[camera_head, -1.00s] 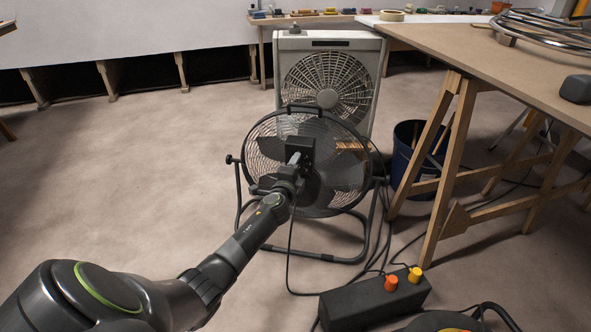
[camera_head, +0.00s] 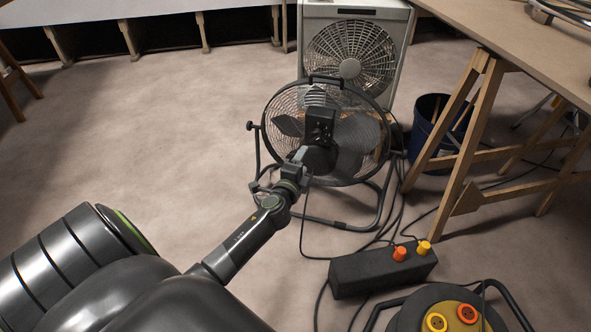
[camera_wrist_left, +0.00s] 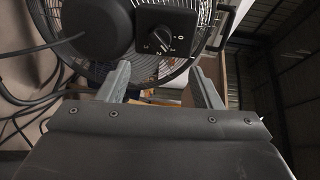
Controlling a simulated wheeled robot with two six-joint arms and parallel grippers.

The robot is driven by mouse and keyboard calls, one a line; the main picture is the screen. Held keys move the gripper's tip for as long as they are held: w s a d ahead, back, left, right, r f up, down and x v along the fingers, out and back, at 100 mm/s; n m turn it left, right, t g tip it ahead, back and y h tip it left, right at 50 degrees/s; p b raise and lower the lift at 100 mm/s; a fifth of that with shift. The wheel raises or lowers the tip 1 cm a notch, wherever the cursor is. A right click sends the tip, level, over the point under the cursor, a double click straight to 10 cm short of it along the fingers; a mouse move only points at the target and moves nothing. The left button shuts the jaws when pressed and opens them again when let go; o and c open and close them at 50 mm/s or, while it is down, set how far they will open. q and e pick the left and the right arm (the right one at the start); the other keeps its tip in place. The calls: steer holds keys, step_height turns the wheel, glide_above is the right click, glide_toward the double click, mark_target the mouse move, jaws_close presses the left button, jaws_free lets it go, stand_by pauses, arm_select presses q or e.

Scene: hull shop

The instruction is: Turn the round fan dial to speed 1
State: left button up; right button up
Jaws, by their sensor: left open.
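The black round floor fan (camera_head: 345,165) stands on its tube frame, its dark control box (camera_head: 320,123) facing me. In the left wrist view the round fan dial (camera_wrist_left: 159,39) shows on the box with small marks around it; I cannot tell surely which mark its pointer is at. My left gripper (camera_head: 299,156) is just below and in front of the box in the head view. In the left wrist view its two fingers (camera_wrist_left: 160,84) are apart and empty, with the dial beyond them and not touched. My right gripper is out of view.
A pale box fan (camera_head: 398,45) stands behind. A wooden trestle table (camera_head: 500,32) and a dark blue bucket (camera_head: 428,140) are at right. A black power box (camera_head: 375,273) and a cable reel (camera_head: 410,312) lie in front, with cables on the floor. Left floor is clear.

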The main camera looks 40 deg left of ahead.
arm_select(q)
steer(key=shift+p+v, duration=0.3)
steer(key=shift+v, duration=2.15)
